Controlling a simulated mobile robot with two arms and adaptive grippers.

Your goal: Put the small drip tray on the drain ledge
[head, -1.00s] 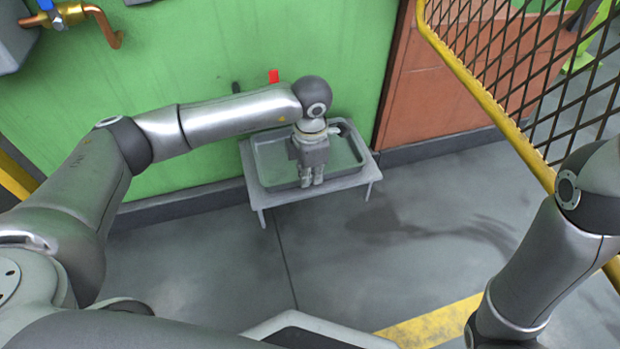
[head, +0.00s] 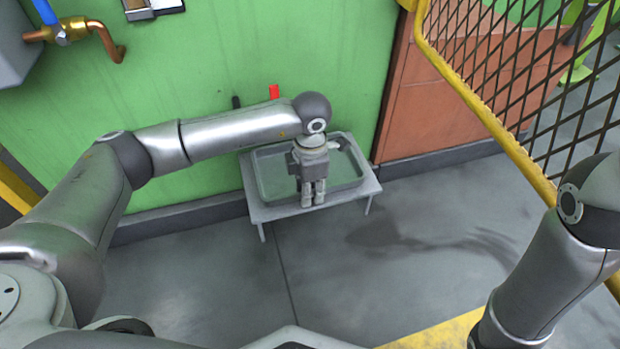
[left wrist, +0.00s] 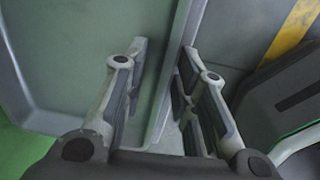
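The small drip tray (head: 278,199) is a shallow, grey-green, rectangular tray with a raised rim. It lies flat on the grey drain ledge (head: 258,214), a low shelf on legs against the green wall. My left gripper (head: 313,201) points down at the tray's near side. In the left wrist view its fingers (left wrist: 163,68) stand apart, with the tray's rim (left wrist: 166,108) running through the gap between them. No clear contact with the rim shows. My left forearm and wrist hide part of the tray's far side. My right gripper is out of view.
A yellow-framed mesh guard (head: 500,135) stands at the right, near my right arm. A copper pipe with a valve (head: 85,28) sticks out at the upper left. A red tab (head: 274,92) shows on the green wall behind the tray. The floor before the ledge is clear.

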